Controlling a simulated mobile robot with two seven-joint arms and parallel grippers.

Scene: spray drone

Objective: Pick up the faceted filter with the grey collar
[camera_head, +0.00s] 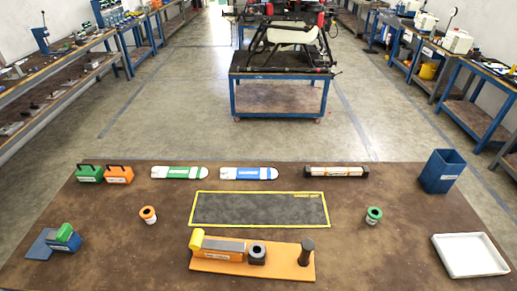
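Two small round parts stand on the brown table: an orange and white one (148,215) at the left and a green and white one (374,215) at the right. Each has a dark opening on top; facets cannot be told. A dark cylinder (307,251) stands at the plate's right end. Neither of my grippers is in view.
A yellow-edged dark mat (260,210) lies empty mid-table. Behind it lie a green and white pack (180,173), a blue and white pack (249,173) and a dark-ended tube (336,172). A blue bin (442,171) and white tray (469,255) stand right; coloured boxes (119,174) left.

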